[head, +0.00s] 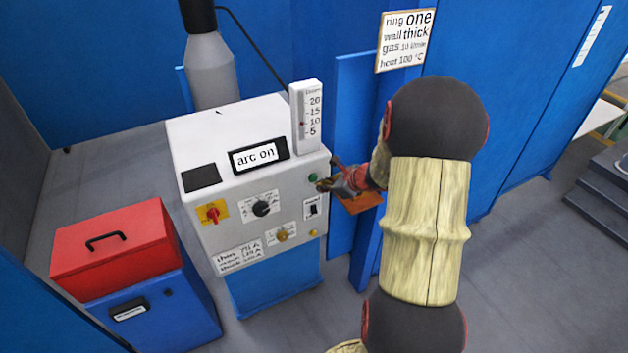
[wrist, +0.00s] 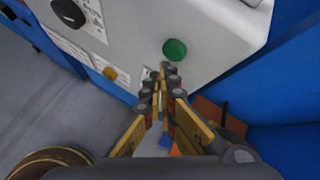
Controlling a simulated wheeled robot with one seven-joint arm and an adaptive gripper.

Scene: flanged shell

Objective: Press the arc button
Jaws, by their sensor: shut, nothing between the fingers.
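The green round button (head: 313,177) is on the right side of the white control box's front panel. It also shows in the wrist view (wrist: 174,50), just beyond my fingertips. My gripper (head: 325,184) is shut and empty, with its tips close to the panel beside the green button. In the wrist view my gripper (wrist: 168,72) has its tips a little below the button; I cannot tell whether they touch the panel. The display (head: 257,155) on the box reads "arc on".
The white control box (head: 205,225) also carries a red switch (head: 212,212), a black dial (head: 262,208) and a yellow knob (head: 281,236). A flow gauge (head: 307,115) stands at its top right. A red toolbox (head: 130,250) sits at left. Blue panels (head: 355,110) stand close behind my gripper.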

